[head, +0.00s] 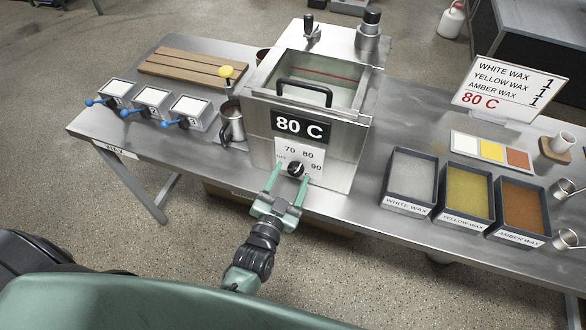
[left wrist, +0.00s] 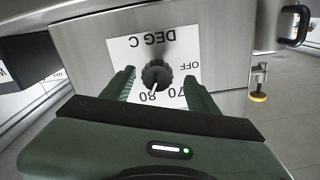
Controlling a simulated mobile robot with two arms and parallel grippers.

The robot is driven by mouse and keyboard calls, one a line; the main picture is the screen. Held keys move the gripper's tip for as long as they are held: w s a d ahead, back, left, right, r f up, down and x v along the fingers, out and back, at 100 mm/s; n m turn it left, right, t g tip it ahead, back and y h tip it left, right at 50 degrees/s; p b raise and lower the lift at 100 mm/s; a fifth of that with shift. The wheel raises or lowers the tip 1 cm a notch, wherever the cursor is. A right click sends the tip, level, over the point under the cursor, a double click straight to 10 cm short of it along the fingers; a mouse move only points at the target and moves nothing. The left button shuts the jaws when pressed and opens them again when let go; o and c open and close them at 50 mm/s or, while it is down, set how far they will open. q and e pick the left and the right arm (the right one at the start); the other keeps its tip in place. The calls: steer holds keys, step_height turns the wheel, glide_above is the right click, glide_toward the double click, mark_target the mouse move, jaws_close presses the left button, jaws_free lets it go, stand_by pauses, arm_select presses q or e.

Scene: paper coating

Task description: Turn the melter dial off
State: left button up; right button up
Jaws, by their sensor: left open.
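The melter (head: 341,144) is a steel box in the middle of the table with a black handle and an "80 C" display (head: 301,127). Its black dial (head: 296,169) sits on a white label on the front, marked OFF, 70, 80 and 90. In the left wrist view the dial (left wrist: 156,75) shows upside down, and its white pointer line is toward 80. My left gripper (head: 287,184) is open in front of the dial. In the left wrist view its fingers (left wrist: 158,85) stand on either side of the dial, apart from it.
Trays of white (head: 408,176), yellow (head: 464,190) and amber wax (head: 520,207) stand to the right, with metal cups near the edge. A sign (head: 508,88) stands behind them. Small blue-handled boxes (head: 151,99) and a metal jug (head: 232,122) are left of the melter.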

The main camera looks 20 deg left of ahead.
arm_select(q)
steer(key=shift+w+d, duration=0.15)
steer(key=shift+w, duration=0.7)
steer(key=shift+w+d, duration=0.1)
steer(key=shift+w, duration=0.05)
jaws_close()
arm_select(e)
steer(key=shift+w+d+r, duration=0.1)
steer(key=shift+d+r, duration=0.1)
steer(key=shift+d, duration=0.4)
